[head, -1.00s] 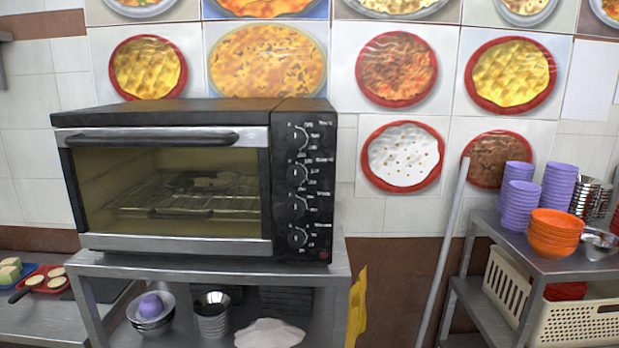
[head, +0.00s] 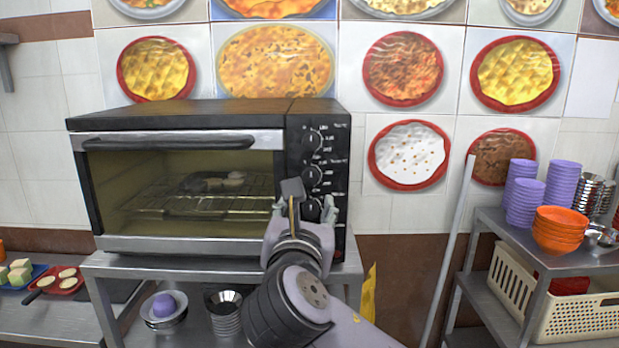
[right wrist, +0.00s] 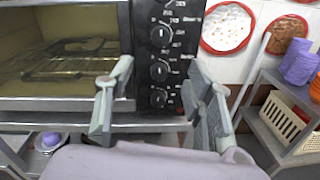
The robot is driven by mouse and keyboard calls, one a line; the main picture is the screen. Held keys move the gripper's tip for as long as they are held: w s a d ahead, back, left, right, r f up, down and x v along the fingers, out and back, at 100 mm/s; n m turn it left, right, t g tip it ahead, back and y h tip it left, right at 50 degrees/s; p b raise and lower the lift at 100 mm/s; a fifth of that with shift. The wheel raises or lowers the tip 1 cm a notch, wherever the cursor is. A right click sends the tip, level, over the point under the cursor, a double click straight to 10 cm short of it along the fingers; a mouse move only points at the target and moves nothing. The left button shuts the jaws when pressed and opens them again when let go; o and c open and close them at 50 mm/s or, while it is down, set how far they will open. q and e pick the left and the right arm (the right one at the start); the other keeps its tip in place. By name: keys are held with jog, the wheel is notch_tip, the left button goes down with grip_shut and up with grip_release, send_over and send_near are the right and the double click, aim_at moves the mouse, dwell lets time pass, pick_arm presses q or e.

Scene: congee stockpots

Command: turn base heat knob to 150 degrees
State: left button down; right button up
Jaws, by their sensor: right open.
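A black toaster oven (head: 178,115) with a silver-framed glass door stands on a metal table. Its right panel carries a column of black round knobs with small white markings. In the head view, the top knob (head: 314,141) and second knob (head: 313,176) are clear, the third (head: 312,208) is partly covered, and the lowest is hidden by my arm. I cannot read which is base heat. My right gripper (head: 311,200) is open and empty in front of the lower panel. In the right wrist view, a knob (right wrist: 160,70) and the lowest knob (right wrist: 159,97) show between its fingers, apart from them.
The metal table (head: 225,262) has bowls on its lower shelf. At right, a metal rack (head: 500,228) holds purple cups (head: 525,200), orange bowls (head: 556,238) and a cream basket (head: 570,325). A grey pole (head: 452,235) leans against the tiled wall. Food trays stand at far left.

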aim_at(311, 179)
jog(key=w+p, duration=0.1)
jog(key=w, duration=0.3)
jog(key=w+p, duration=0.1)
jog(key=w, duration=0.3)
jog(key=w+p, duration=0.1)
jog(key=w, duration=0.3)
jog(key=shift+d+r+p, duration=0.1)
jog(key=shift+d+p, duration=0.2)
jog(key=shift+d, duration=0.1)
jog(key=shift+w, duration=0.65)
grip_shut()
